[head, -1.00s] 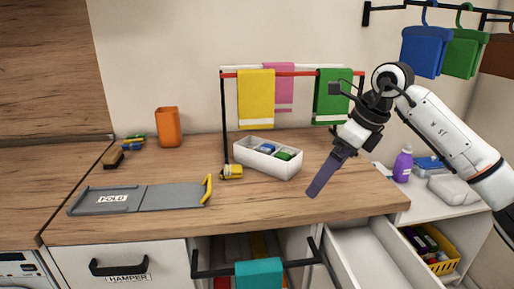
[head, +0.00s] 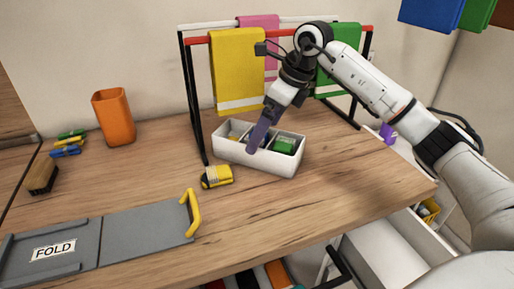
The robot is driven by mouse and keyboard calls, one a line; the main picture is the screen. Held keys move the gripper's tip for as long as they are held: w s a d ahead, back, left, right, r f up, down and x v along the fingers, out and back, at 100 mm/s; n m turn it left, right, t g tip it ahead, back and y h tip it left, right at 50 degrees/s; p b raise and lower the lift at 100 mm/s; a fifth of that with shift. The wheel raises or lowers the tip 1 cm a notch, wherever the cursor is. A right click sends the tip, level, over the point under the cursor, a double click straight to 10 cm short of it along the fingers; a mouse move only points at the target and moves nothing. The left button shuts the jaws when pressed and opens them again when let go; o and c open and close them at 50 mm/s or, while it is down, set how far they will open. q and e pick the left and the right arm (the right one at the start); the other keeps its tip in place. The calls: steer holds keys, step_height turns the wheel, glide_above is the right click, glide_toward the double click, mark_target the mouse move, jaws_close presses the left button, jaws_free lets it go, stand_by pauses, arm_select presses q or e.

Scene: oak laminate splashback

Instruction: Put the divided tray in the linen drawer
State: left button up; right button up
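The white divided tray (head: 282,165) stands upright on the wooden counter, in front of the towel rack. A green item (head: 285,144) lies in its right compartment, and something yellowish shows in the left one. My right gripper (head: 253,146) points down at the middle of the tray, its purple fingers overlapping the front rim. The fingers are seen edge-on, so I cannot tell whether they are open or touch the tray. They hide part of the middle compartment. A white drawer (head: 385,255) is open below the counter at the right; no label is readable. My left gripper is out of view.
The rack holds a yellow towel (head: 238,68), a pink one and a green one close behind the tray. A yellow object (head: 217,176) lies left of the tray. A grey folding board (head: 145,232) and an orange cup (head: 113,116) are farther left. The counter front right is clear.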

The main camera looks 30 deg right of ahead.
steer(key=x, duration=0.4)
steer(key=shift+w+f+p, duration=0.25)
steer(key=shift+w+p, duration=0.1)
steer(key=shift+w+f, duration=0.2)
steer(key=shift+f, duration=0.25)
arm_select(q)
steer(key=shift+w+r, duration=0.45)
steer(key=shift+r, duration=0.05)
arm_select(e)
steer(key=c, duration=1.3)
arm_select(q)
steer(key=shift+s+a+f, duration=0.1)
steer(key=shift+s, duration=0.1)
arm_select(e)
steer(key=shift+r, duration=0.15)
